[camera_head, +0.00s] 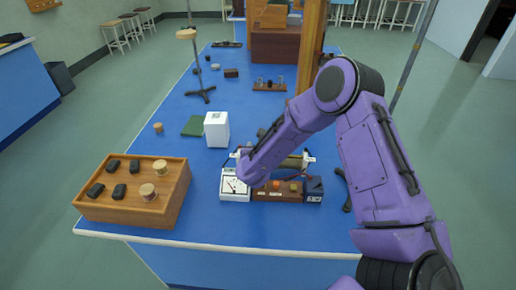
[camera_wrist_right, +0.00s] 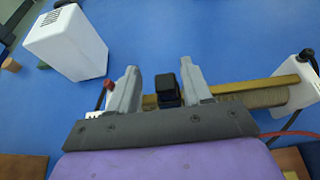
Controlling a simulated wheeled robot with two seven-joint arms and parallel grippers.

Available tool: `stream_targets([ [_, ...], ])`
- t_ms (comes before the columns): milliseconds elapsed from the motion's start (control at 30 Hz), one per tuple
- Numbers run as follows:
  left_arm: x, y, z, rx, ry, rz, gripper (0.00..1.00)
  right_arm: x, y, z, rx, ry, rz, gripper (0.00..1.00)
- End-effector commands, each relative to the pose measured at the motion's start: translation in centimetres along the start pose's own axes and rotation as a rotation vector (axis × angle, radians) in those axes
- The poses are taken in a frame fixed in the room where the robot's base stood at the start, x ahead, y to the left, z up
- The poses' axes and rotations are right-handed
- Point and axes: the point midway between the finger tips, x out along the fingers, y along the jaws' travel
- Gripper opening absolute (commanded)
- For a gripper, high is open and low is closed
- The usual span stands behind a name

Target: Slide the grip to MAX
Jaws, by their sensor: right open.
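The grip (camera_wrist_right: 167,86) is a small black block on the brass bar (camera_wrist_right: 256,86) of the rheostat. The rheostat's brownish coil (camera_wrist_right: 255,99) lies below the bar, with a white end piece (camera_wrist_right: 294,68) at its right. My right gripper (camera_wrist_right: 160,76) is open, with one finger on each side of the grip and gaps visible; I cannot tell contact. The grip is nearer the coil's left end in this view. In the head view the rheostat (camera_head: 294,162) is partly hidden behind my right arm, which also hides the grip. The MAX mark is not readable. My left gripper is out of view.
A white meter (camera_head: 235,186) and a brown wooden box (camera_head: 278,190) stand in front of the rheostat. A white box (camera_head: 216,129) stands behind left. A wooden tray (camera_head: 176,199) with several blocks is at the left. A red cable (camera_wrist_right: 288,134) runs at the right.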

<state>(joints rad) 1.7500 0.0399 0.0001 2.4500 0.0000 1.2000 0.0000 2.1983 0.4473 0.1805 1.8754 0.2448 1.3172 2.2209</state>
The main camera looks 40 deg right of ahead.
Motion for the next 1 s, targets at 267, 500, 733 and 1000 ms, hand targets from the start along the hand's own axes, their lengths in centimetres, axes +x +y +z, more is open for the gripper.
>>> stream_targets([
  [267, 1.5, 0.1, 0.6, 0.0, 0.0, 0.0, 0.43, -4.8, 0.1, -0.3, 0.002, 0.0, 0.004, 0.49],
  [500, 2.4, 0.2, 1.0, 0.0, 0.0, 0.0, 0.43, -9.5, 0.0, -0.1, 0.002, 0.0, 0.003, 0.49],
  [733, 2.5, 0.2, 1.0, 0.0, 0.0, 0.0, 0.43, -10.5, -0.1, 0.0, 0.001, 0.001, 0.0, 0.49],
  [1000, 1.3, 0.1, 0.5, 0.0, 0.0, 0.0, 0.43, -11.0, 0.0, 1.2, 0.0, 0.0, 0.002, 0.49],
])
